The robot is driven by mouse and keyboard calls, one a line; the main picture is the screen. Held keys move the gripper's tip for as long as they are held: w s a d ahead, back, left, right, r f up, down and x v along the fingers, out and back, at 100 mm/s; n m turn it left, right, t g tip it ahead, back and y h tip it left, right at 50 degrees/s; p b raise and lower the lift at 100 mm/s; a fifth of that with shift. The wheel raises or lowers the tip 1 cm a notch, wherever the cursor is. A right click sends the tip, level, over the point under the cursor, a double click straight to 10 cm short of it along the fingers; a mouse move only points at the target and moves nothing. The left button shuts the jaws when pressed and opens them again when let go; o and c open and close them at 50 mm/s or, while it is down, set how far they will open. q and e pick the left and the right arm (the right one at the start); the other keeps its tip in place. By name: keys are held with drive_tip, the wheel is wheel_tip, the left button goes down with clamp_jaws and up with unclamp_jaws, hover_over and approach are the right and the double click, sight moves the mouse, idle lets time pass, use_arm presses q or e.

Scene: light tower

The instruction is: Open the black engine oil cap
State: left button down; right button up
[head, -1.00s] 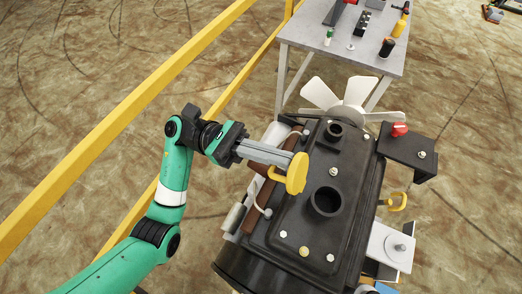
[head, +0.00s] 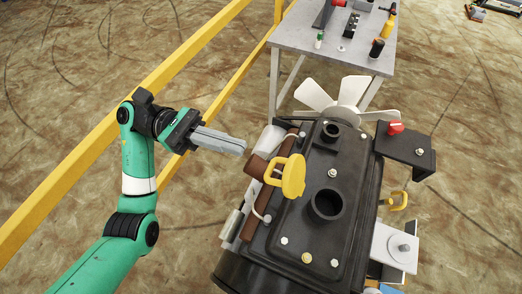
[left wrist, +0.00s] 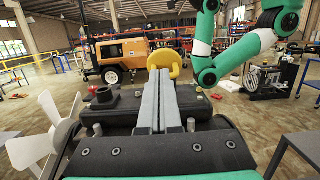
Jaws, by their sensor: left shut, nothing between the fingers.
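My left gripper (head: 243,148) is shut and empty, left of the engine, with a gap to the yellow looped handle. The yellow looped handle (head: 292,175) stands over the left part of the black engine cover (head: 345,180); in the left wrist view it shows behind my fingertips (left wrist: 160,74). A round black ring-like fitting (head: 327,203) rises from the cover's middle, and a smaller one (head: 331,130) stands near the fan. I cannot tell which black part is the oil cap, or whether either fitting is capped. My right gripper is not in view.
A white fan (head: 345,100) is at the engine's far end. A red knob (head: 395,127) and a second yellow handle (head: 398,200) are on the right. A grey table (head: 300,38) with tools stands behind. A yellow rail (head: 90,125) runs along the left.

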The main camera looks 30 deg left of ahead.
use_arm(q)
drive_tip(key=a, duration=0.3)
drive_tip(key=shift+f, duration=0.2)
drive_tip(key=shift+d, duration=0.1)
